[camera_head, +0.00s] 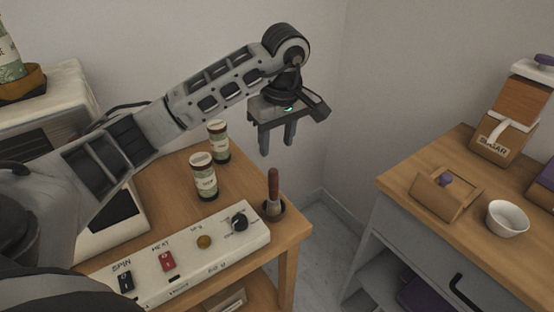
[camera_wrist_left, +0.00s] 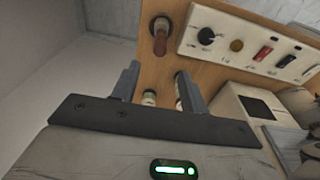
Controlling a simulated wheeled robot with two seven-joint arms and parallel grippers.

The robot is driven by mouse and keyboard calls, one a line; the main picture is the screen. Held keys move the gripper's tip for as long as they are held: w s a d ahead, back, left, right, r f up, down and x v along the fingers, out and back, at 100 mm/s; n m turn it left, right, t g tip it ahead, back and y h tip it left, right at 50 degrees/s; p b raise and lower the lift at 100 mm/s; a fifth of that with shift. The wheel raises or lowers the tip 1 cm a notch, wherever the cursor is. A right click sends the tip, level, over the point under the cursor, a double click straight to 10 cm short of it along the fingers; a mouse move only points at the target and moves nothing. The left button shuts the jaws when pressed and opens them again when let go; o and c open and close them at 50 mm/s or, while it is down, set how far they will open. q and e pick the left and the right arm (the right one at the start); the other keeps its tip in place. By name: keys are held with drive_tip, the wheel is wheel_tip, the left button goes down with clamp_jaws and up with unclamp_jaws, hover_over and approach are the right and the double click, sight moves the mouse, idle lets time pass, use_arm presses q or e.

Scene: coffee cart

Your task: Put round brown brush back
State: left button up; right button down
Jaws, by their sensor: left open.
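The round brown brush (camera_head: 273,187) stands upright in a dark round holder (camera_head: 273,213) at the right front corner of the left wooden table. Its handle points up. It also shows near the top of the left wrist view (camera_wrist_left: 160,38). My left gripper (camera_head: 277,145) is open and empty, fingers pointing down, above the table's right rear edge. It is higher than the brush and apart from it. In the left wrist view, the fingers (camera_wrist_left: 160,90) have a clear gap between them. My right gripper is not in view.
Two labelled jars (camera_head: 204,178) stand on the table behind the brush. A white control panel (camera_head: 170,262) with knobs and switches runs along the front. To the right, across a floor gap, a counter (camera_head: 400,180) holds a small white bowl (camera_head: 507,218) and a sugar container (camera_head: 505,135).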

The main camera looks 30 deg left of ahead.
use_arm(q)
drive_tip(key=s+d+f+n+g+h, duration=0.1)
drive_tip(key=s+d+f+h, duration=0.25)
drive_tip(key=d, duration=0.45)
drive_tip(key=s+d+f+g+h, duration=0.1)
drive_tip(key=s+d+f+h, duration=0.15)
drive_tip(key=d+h, duration=0.4)
drive_tip(key=s+d+r+n+t+h, duration=0.2)
drive_tip(key=d+r+n+t+h, duration=0.1)
drive_tip(key=d+n+h, duration=0.4)
drive_tip(key=s+d+r+n+t+h, duration=0.1)
drive_tip(key=d+r+n+t+h, duration=0.25)
drive_tip(key=d+n, duration=0.4)
drive_tip(key=w+a+f+n+t+y, duration=0.1)
drive_tip(key=a+f+n+t+y, duration=0.4)
drive_tip(key=n, duration=0.7)
drive_tip(key=w+a+n+t+y, duration=0.2)
drive_tip(key=a+n+t+y, duration=0.15)
drive_tip(key=n+t, duration=0.55)
drive_tip(key=s+a+f+n+g+y, duration=0.3)
drive_tip(key=s+f+n, duration=0.3)
drive_tip(key=f+n, duration=0.3)
drive_tip(key=s+a+f+n+g+y, duration=0.3)
drive_tip(key=s+f+n+g+y, duration=0.1)
drive_tip(key=f+n, duration=0.5)
drive_tip(key=shift+s+a+f+n+g+y, duration=0.2)
drive_tip(key=shift+s+n+g+y, duration=0.1)
drive_tip(key=shift+s+n+g, duration=0.5)
